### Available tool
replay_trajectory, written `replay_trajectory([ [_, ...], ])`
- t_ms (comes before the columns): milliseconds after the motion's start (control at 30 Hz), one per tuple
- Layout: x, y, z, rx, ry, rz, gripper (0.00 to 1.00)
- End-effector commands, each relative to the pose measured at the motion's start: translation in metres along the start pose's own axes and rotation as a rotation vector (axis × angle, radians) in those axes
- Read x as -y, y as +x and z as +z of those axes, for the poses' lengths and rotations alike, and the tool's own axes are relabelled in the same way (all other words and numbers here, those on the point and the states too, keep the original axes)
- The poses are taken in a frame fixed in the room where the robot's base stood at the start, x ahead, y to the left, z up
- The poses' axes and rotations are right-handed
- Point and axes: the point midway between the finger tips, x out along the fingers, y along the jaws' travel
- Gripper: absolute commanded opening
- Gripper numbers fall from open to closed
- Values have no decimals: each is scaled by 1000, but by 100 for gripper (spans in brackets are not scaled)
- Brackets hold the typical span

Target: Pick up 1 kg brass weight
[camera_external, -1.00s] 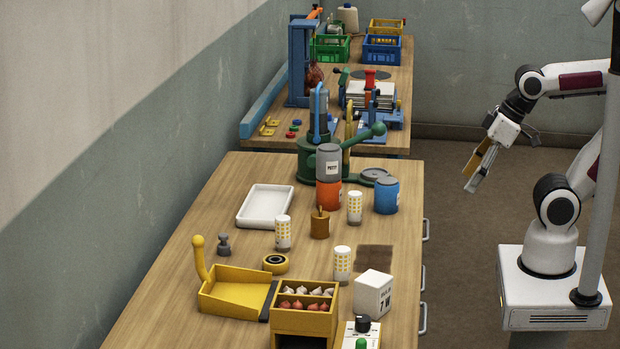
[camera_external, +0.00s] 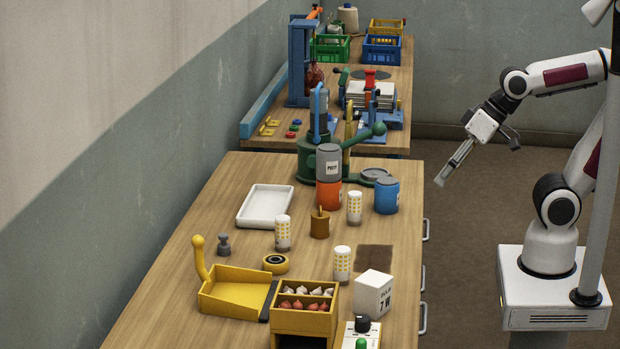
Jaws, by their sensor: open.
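I cannot tell for sure which thing is the 1 kg brass weight. A brownish, brass-coloured cylinder (camera_external: 320,226) with a thin upright piece on top stands mid-table, between two white yellow-dotted cylinders. A small grey knobbed piece (camera_external: 224,246), shaped like a weight, stands upright at the left of the table; no brass colour shows on it. My gripper (camera_external: 442,181) is open and empty, pointing down-left in the air, right of the near table's far right corner. It is well apart from both pieces.
An orange-and-grey canister (camera_external: 328,178), a blue can (camera_external: 387,196) and a green press (camera_external: 311,160) stand behind the brown cylinder. A white tray (camera_external: 265,206) lies left. A yellow ring (camera_external: 276,264), yellow scoop (camera_external: 236,296), divided yellow box (camera_external: 304,318) and white block (camera_external: 373,294) stand in front.

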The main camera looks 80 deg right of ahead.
Motion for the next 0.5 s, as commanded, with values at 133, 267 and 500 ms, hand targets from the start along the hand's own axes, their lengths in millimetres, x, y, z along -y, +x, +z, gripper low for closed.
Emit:
replay_trajectory([
  [133, 25, 19, -31, -46, 207, -68, 54],
  [267, 43, 36, -58, -85, 397, -125, 54],
  [500, 68, 66, -105, -149, 759, -225, 54],
])
